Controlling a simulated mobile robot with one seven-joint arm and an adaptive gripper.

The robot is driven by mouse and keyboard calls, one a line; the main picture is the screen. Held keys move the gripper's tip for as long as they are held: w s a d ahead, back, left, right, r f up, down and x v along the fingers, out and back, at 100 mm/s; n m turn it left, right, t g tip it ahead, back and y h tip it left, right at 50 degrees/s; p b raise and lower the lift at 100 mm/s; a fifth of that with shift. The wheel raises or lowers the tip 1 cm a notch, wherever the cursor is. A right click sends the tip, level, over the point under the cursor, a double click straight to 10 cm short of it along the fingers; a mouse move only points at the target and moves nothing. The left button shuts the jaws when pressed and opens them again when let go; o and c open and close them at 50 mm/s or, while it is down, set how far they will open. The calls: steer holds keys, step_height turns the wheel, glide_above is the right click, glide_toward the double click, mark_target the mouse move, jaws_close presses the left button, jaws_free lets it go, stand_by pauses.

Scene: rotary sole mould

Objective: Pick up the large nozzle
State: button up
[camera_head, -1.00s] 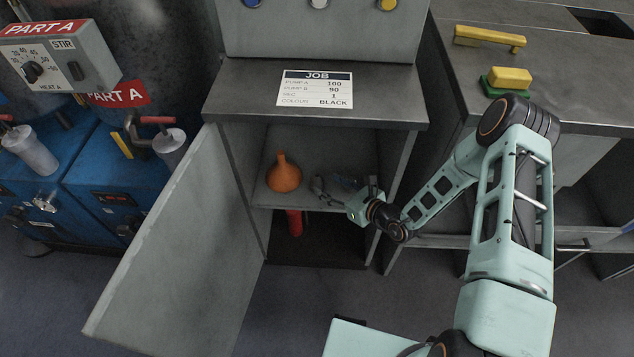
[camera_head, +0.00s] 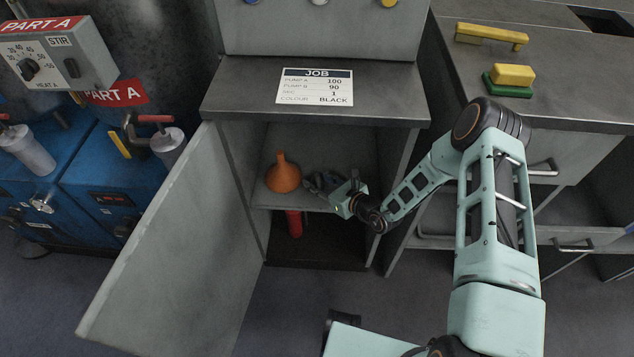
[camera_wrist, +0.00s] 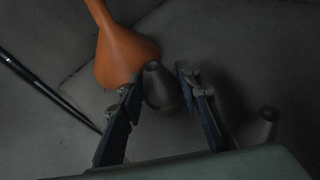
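In the wrist view a dark grey rounded nozzle (camera_wrist: 160,88) stands on the cabinet shelf between the two fingers of my gripper (camera_wrist: 157,92). The fingers are apart, with the nozzle at their tips. I cannot tell whether they touch it. A second dark grey nozzle-like piece (camera_wrist: 258,127) stands to the right, outside the right finger and partly hidden by my gripper. I cannot tell for certain which of the two is larger. In the head view my gripper (camera_head: 318,184) reaches into the open cabinet (camera_head: 325,146), and the nozzles cannot be made out there.
An orange funnel (camera_head: 283,175) stands just left of my gripper; it also shows in the wrist view (camera_wrist: 122,55), close behind the left finger. The cabinet door (camera_head: 165,240) hangs open on the left. A red object (camera_head: 294,222) stands below the shelf.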

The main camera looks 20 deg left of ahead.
steer(key=c, duration=0.5)
